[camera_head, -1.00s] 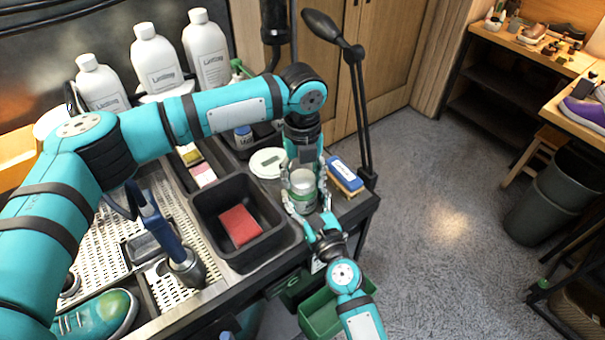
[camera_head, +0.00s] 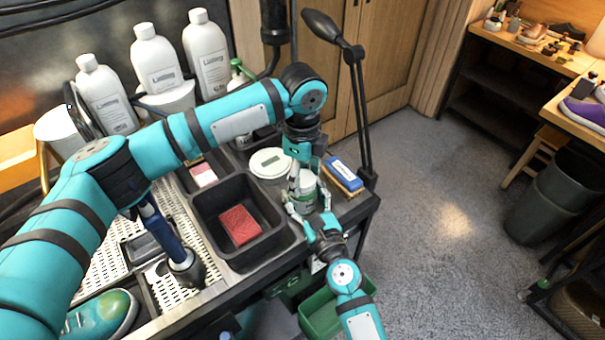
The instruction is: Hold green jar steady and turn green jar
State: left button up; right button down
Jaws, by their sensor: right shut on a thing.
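The green jar (camera_head: 308,197) has a pale lid and a white and green body. It stands near the right front corner of the bench, between my two grippers. My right gripper (camera_head: 306,212) comes from below and is shut on the lower part of the jar, fingers on either side. My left gripper (camera_head: 296,192) points down from above at the jar's lid. One of its fingers shows at the jar's left side; the other is hidden, so its grip on the lid is unclear.
A blue-topped brush (camera_head: 342,174) lies just right of the jar, near a black lamp stand (camera_head: 362,125). A round white scale (camera_head: 268,163) is behind left. A black bin with a red sponge (camera_head: 239,225) is at left. White bottles (camera_head: 207,55) stand at the back.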

pick_arm(q)
jog(key=shift+o, duration=1)
notch_tip(320, 180, up, 4)
jog(key=shift+r, duration=0.15)
notch_tip(320, 180, up, 4)
jog(key=shift+f+m, duration=0.2)
jog(key=shift+m, duration=0.3)
jog(key=shift+c, duration=0.2)
jog(key=shift+f, duration=3.95)
jog(key=c, duration=1.2)
jog(key=n, duration=0.3)
jog(key=shift+c, duration=0.3)
